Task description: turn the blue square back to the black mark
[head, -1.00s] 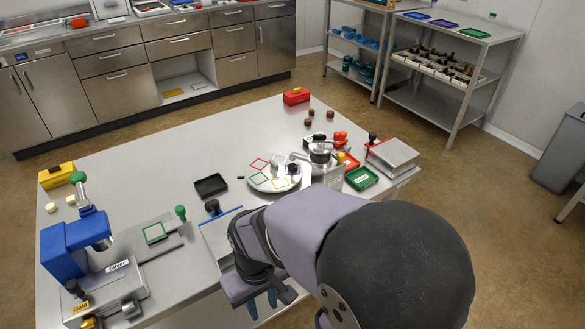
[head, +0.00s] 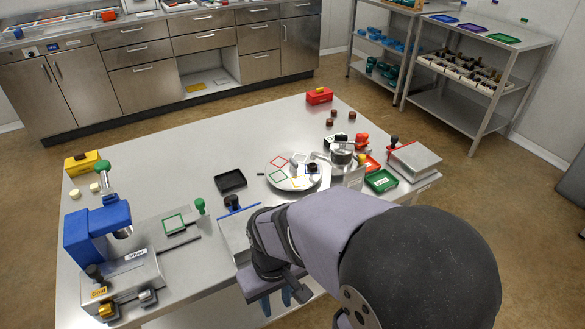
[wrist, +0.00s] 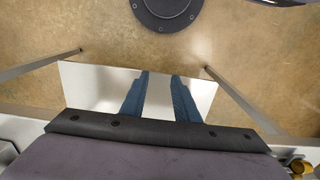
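The red square (head: 279,162), green square (head: 277,177) and yellow square (head: 297,181) show. A small dark object (head: 313,168) stands at the disc's right side; a blue square is not clear there. A small black mark (head: 261,174) lies on the table just left of the disc. My gripper (head: 276,299) points down at the table's front edge, well apart from the disc. In the wrist view its blue fingers (wrist: 160,78) are apart with nothing between them.
A black tray (head: 230,180) lies left of the disc. A metal pot (head: 342,154), a green tray (head: 381,180) and a grey block (head: 414,159) crowd its right. A blue press (head: 97,232) stands at the left. The table's back middle is clear.

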